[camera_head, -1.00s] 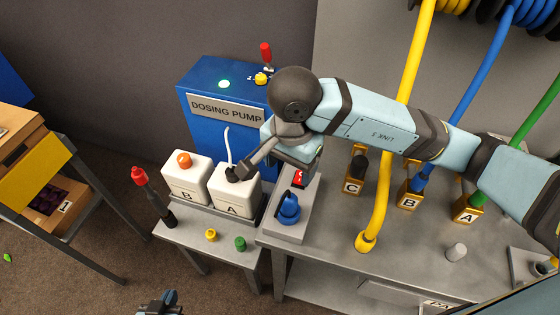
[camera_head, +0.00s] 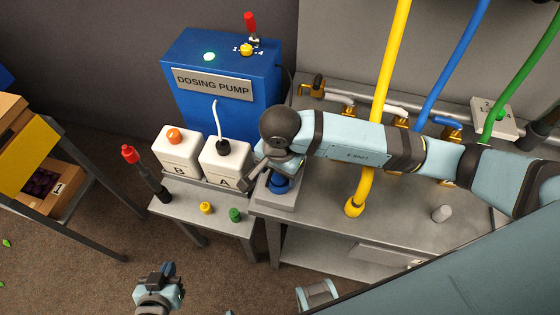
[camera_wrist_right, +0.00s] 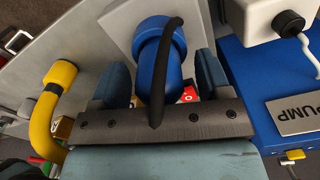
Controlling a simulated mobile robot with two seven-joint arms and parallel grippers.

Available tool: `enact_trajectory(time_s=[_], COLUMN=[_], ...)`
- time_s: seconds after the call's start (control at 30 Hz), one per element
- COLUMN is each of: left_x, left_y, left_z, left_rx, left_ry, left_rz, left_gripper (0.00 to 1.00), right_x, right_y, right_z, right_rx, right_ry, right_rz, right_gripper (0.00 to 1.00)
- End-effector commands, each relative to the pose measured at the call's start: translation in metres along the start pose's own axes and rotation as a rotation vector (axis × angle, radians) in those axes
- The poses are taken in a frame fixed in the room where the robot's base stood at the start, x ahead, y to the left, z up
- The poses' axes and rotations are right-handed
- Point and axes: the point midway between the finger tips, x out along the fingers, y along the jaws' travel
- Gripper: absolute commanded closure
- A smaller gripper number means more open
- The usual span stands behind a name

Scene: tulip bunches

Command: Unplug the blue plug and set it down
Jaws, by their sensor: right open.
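The blue plug (camera_head: 279,187) sits upright in a pale box (camera_head: 272,203) at the left end of the grey bench, mostly hidden under my right gripper (camera_head: 262,180) in the head view. In the right wrist view the blue plug (camera_wrist_right: 154,70) lies between the two spread fingers of my right gripper (camera_wrist_right: 160,78). A gap shows between each finger and the plug, and a dark strap crosses in front of it. My left gripper (camera_head: 160,285) is low at the bottom left, away from the bench; its jaws are too small to judge.
White jugs B (camera_head: 178,152) and A (camera_head: 222,166) stand left of the box, before the blue dosing pump (camera_head: 215,75). A yellow cap (camera_head: 206,208) and a green cap (camera_head: 235,214) lie on the low table. A yellow hose (camera_head: 377,130) rises right of the plug.

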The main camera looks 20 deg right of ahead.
Motion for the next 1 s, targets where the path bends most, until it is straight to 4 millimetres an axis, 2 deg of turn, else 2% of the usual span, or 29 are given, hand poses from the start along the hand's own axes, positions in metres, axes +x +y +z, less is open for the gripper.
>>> enact_trajectory(time_s=[0.27, 0.5, 0.53, 0.57, 0.67, 1.0], left_x=[-0.0003, -0.0005, -0.0005, -0.0004, -0.0004, -0.0003], left_y=[-0.0004, -0.0004, -0.0004, -0.0004, -0.0004, -0.0002], left_z=[-0.0021, -0.0028, -0.0028, -0.0028, -0.0027, -0.0021], left_rx=[0.001, 0.001, 0.001, 0.001, 0.001, 0.001], left_ry=[0.004, 0.005, 0.005, 0.005, 0.005, 0.003], left_rz=[0.000, 0.000, 0.000, 0.000, 0.000, 0.000], left_gripper=[1.00, 1.00, 1.00, 1.00, 1.00, 1.00], right_x=[0.0015, 0.0012, 0.0012, 0.0012, 0.0011, -0.0004], right_y=[0.0000, 0.0000, 0.0000, 0.0000, 0.0000, -0.0001], right_z=[0.0001, 0.0001, 0.0001, 0.0001, 0.0000, -0.0001], right_rx=[0.000, 0.000, 0.000, 0.000, 0.000, 0.000], right_ry=[-0.001, -0.001, -0.001, -0.001, -0.001, 0.000], right_rz=[0.000, 0.000, 0.000, 0.000, 0.000, -0.001], right_gripper=[0.29, 0.84, 0.84, 0.64, 0.87, 0.88])
